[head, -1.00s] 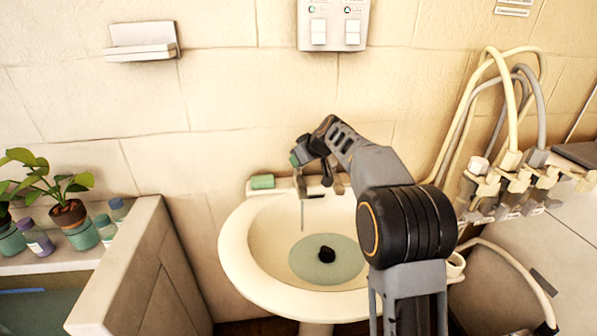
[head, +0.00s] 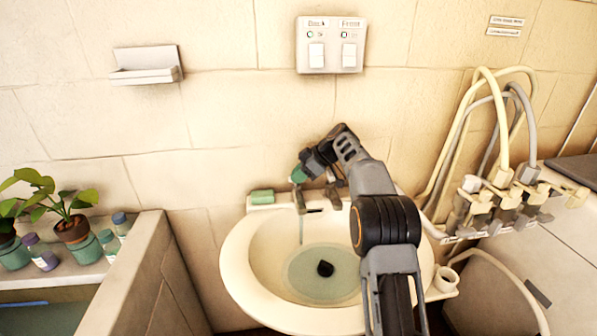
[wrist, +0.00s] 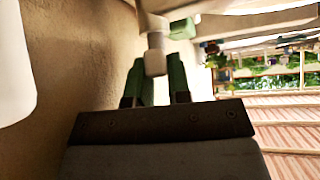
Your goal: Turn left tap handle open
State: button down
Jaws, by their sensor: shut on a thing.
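The white basin (head: 235,262) stands against the wall with two taps at its back edge. The left tap (head: 300,200) has a thin pale streak below it that looks like running water. The right tap (head: 333,197) is beside it. My gripper (head: 298,174) is at the top of the left tap. In the wrist view my gripper (wrist: 154,82) has its green fingers on both sides of a pale tap handle (wrist: 155,62) and is shut on it. The handle's exact angle is hard to tell.
Green soap (head: 262,197) lies on the basin's back left rim. A switch panel (head: 331,45) and a soap shelf (head: 147,66) are on the wall. Hoses (head: 478,120) hang at right. Plants and bottles (head: 121,223) stand on the left ledge.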

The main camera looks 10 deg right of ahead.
dwell(0.5)
jog(key=c, duration=1.1)
grip_release()
jog(key=shift+o, duration=0.2)
jog(key=p+v, duration=0.2)
jog(key=v, duration=1.1)
jog(key=shift+d+r+p, duration=0.25)
jog(key=shift+p, duration=0.1)
jog(key=shift+o, duration=0.2)
jog(key=shift+w, duration=0.1)
